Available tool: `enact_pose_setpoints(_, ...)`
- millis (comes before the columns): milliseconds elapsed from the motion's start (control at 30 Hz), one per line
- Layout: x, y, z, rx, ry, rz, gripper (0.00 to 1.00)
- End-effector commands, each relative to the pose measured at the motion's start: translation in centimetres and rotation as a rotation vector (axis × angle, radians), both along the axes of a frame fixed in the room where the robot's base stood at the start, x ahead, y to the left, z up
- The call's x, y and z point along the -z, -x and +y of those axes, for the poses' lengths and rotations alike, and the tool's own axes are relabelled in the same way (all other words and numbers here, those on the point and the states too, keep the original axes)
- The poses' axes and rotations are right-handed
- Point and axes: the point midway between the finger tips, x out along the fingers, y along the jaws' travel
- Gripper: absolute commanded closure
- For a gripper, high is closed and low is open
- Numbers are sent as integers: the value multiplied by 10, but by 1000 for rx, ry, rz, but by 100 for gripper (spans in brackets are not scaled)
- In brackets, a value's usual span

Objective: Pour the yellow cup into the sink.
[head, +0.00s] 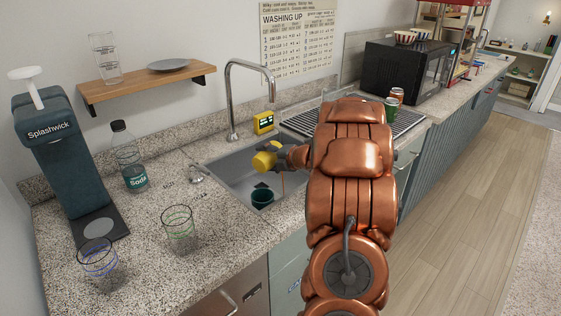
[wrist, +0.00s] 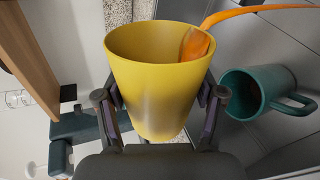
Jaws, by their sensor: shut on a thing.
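My gripper (head: 284,157) is shut on the yellow cup (head: 264,160) and holds it above the sink (head: 230,168). The cup is tipped well over to its side in the head view. In the wrist view the cup (wrist: 155,95) sits between the two fingers of my gripper (wrist: 160,102). Orange liquid shows inside its rim and runs out over it in a stream (wrist: 245,12). A thin orange streak also shows below the cup in the head view.
A chrome faucet (head: 231,100) rises behind the basin, with a yellow boxed item (head: 263,123) beside it. A soda bottle (head: 128,157), wire-patterned glasses (head: 179,230) and a Splashwick dispenser (head: 45,140) stand left. A drying rack and a black microwave (head: 405,70) are right.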

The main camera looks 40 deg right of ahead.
Motion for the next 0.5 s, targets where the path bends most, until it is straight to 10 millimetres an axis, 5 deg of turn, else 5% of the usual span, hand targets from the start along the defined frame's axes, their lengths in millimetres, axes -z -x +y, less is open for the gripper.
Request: enact_pose_setpoints(500,-6,0,-3,1,-62,9,67)
